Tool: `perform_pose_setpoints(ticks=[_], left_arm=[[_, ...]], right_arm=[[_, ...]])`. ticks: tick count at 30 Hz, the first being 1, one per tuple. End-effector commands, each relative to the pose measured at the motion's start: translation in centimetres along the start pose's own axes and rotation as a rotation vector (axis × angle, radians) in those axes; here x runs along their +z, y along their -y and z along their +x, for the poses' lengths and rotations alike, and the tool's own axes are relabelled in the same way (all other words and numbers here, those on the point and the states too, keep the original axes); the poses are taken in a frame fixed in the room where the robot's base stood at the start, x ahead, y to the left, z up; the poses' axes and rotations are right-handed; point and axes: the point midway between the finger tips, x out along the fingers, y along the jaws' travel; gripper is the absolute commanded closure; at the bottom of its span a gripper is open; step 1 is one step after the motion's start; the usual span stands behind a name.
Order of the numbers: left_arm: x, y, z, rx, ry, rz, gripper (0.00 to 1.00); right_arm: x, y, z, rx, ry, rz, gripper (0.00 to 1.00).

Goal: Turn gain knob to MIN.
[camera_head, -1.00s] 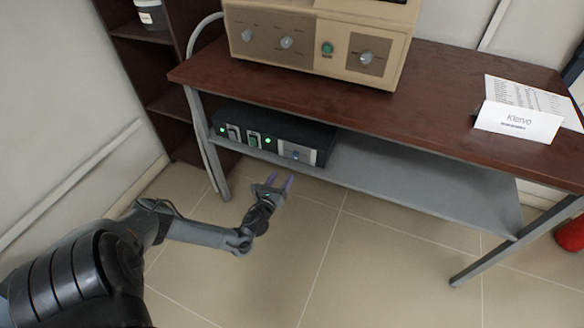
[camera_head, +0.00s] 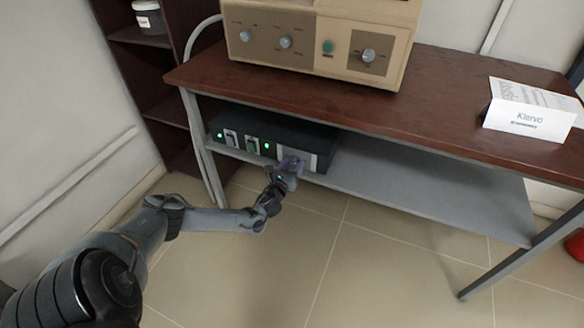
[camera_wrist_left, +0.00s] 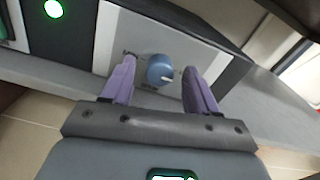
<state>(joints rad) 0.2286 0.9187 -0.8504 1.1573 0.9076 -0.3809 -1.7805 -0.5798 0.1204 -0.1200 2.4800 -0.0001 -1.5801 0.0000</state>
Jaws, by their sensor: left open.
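The blue gain knob (camera_wrist_left: 160,70) sits on a light panel (camera_wrist_left: 200,57) at the right end of the black control box (camera_head: 315,141). A white pointer mark shows on the knob's lower right side; the small labels are too blurred to read. My left gripper (camera_wrist_left: 160,85) is open, with its purple fingers on either side of the knob and gaps to it. In the head view, my left gripper (camera_head: 292,164) is at the front of the box and partly covers the panel. My right gripper is not in view.
The box stands on a grey lower shelf (camera_head: 420,190) under a brown tabletop (camera_head: 440,100). A beige furnace (camera_head: 320,60) with knobs stands above. Green-lit switches (camera_head: 250,144) are left of the knob. A white sign (camera_head: 528,115) is at right. The floor in front is clear.

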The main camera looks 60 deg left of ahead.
Motion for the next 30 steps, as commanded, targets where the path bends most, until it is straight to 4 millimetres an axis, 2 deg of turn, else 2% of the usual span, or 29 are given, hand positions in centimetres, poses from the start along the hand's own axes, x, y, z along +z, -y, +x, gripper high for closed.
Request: perform_pose_setpoints(ticks=[7,18,30], left_arm=[[0.03,-0.01,0.04,0.000,0.000,0.000,0.41],[-0.01,-0.02,0.01,0.000,0.000,0.001,0.97],[0.08,-0.03,-0.04,0.002,-0.002,-0.076,0.97]], right_arm=[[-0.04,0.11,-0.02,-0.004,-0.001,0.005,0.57],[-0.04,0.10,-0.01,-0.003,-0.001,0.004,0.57],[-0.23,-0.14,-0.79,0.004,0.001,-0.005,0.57]])
